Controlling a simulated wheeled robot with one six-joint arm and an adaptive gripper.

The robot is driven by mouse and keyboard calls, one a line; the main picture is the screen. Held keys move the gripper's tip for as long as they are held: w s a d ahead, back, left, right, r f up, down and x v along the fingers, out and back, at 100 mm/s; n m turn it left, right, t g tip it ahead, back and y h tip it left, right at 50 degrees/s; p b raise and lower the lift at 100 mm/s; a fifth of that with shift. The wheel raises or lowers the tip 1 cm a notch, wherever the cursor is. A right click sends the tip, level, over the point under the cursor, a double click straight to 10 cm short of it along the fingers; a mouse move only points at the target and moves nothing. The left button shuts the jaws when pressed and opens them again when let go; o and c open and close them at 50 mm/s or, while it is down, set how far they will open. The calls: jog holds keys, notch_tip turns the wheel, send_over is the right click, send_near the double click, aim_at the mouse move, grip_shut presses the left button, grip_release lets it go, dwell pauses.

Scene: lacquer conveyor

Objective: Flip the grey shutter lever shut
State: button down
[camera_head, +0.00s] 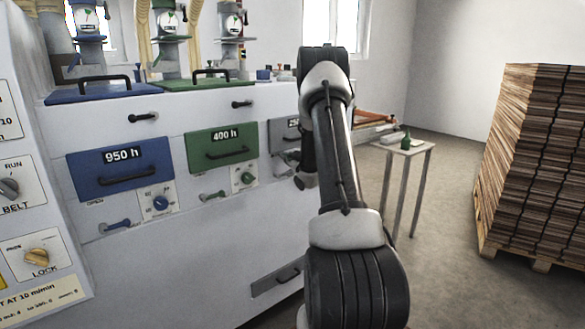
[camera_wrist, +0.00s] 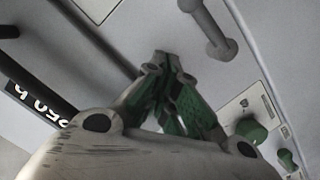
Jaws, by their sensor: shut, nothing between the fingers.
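The grey shutter lever (camera_wrist: 207,30) shows in the wrist view as a short grey bar with rounded ends on the white panel, at the top right of centre. My gripper (camera_wrist: 161,55) is shut and empty. Its fingertips appear to the left of and below the lever in that picture, with a visible gap. In the head view my arm covers much of the grey unit, and my fingertips cannot be made out. The grey drawer front (camera_head: 284,134) with its "250 h" label (camera_wrist: 38,103) is partly hidden there.
A green knob (camera_wrist: 251,131) and a green lever (camera_wrist: 287,158) lie at the wrist view's lower right. A black drawer handle (camera_wrist: 30,77) is at its left.

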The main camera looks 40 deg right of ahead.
jog(key=s+r, duration=0.1)
jog(key=s, duration=0.8)
jog(key=shift+s+a+r, duration=0.25)
jog(key=shift+s+a, duration=0.1)
jog(key=shift+s, duration=0.05)
